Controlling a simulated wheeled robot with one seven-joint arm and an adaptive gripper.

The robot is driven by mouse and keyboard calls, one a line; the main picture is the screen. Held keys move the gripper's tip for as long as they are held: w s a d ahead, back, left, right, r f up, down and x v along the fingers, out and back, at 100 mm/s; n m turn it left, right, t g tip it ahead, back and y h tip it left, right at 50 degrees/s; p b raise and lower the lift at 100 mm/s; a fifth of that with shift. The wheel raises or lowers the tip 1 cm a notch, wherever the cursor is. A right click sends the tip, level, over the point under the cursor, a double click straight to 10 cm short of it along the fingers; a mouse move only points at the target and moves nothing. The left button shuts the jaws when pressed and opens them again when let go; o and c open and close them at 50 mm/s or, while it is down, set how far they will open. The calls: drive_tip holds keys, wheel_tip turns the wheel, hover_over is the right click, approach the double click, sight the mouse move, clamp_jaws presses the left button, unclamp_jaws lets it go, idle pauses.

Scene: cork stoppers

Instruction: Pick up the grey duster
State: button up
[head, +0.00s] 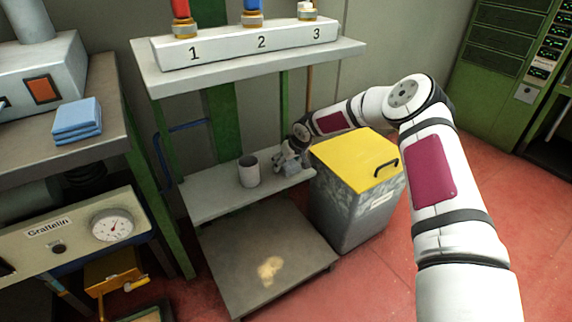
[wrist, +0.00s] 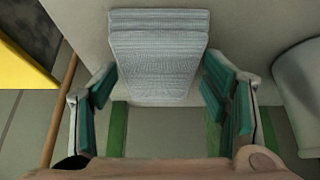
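The grey duster (wrist: 160,60) is a folded, ribbed grey cloth, seen in the wrist view between the two fingers of my gripper (wrist: 160,85). The teal-padded fingers are spread wide, one on each side of the cloth. Their tips are close to its side edges; I cannot tell whether they touch it. In the head view my gripper (head: 288,160) is low over the right part of the middle shelf (head: 215,198), and the duster cannot be made out clearly there.
A yellow-lidded bin (head: 350,215) stands close on the right. The numbered upper shelf (head: 240,68) is above. A blue folded cloth (head: 77,120) lies on the left bench.

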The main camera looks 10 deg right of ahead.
sight(287, 162)
drive_tip(key=shift+d, duration=0.1)
drive_tip(key=c, duration=0.4)
drive_tip(key=shift+s+f, duration=0.1)
drive_tip(key=shift+c, duration=0.4)
drive_tip(key=shift+d, duration=0.1)
drive_tip(key=shift+r+p, duration=0.2)
drive_tip(key=shift+p, duration=0.15)
wheel_tip(287, 162, up, 4)
drive_tip(key=shift+p, duration=1)
drive_tip(key=s+a, duration=0.3)
drive_tip(key=s, duration=0.4)
drive_tip(key=s+a+r+b, duration=0.1)
drive_tip(key=s+a, duration=0.3)
drive_tip(key=s, duration=0.3)
drive_tip(key=shift+s, duration=0.15)
drive_tip(key=shift+r, duration=0.1)
